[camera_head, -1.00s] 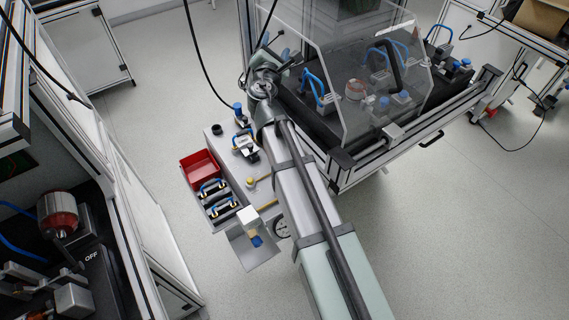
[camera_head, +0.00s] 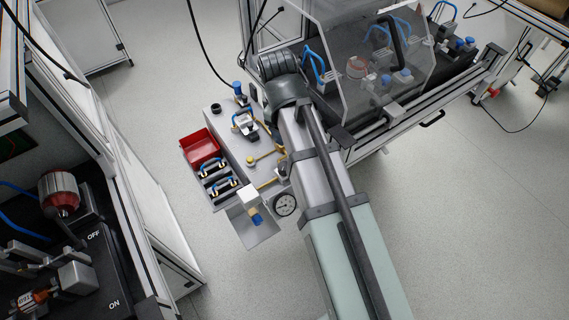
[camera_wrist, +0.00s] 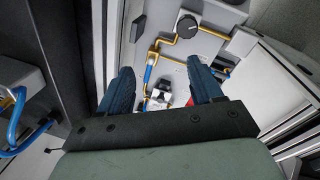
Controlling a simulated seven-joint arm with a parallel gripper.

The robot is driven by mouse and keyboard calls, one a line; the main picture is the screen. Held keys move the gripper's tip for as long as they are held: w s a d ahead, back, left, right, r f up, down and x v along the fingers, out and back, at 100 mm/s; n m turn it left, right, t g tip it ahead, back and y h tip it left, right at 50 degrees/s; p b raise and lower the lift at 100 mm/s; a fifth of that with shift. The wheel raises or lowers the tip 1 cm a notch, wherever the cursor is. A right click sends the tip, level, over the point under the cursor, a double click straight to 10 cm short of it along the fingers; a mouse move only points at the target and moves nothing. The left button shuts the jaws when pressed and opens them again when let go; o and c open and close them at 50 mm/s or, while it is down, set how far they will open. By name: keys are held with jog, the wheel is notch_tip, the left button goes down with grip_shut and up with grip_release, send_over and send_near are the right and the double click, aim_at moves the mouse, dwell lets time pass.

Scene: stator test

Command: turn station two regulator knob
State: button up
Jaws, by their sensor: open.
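In the wrist view, my gripper (camera_wrist: 160,66) is open and empty, its two dark blue fingers apart over a grey panel (camera_wrist: 212,48) with yellow tubing. A round black knob (camera_wrist: 187,26) with a light mark sits on that panel, beyond the fingertips and slightly right. Nothing touches it. I cannot tell whether it is the station two regulator knob. A blue-tipped fitting (camera_wrist: 149,70) and a small black-and-white device (camera_wrist: 160,97) lie between the fingers. In the head view, my gripper is hidden by my arm.
A clear guard (camera_head: 360,95) encloses equipment close to my arm. A frame post and blue hose (camera_wrist: 14,116) stand left in the wrist view. Open floor (camera_head: 470,240) lies right.

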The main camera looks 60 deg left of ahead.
aim_at(285, 166)
jog(key=shift+g+h, duration=0.4)
jog(key=shift+g, duration=0.4)
jog(key=f, duration=0.4)
jog(key=s+d+f, duration=0.1)
jog(key=f, duration=0.4)
jog(key=s+d+f, duration=0.1)
jog(key=f, duration=0.3)
jog(key=shift+d+f, duration=0.1)
jog(key=shift+f, duration=0.1)
jog(key=shift+c, duration=0.2)
jog(key=c, duration=1)
jog(key=shift+m, duration=0.3)
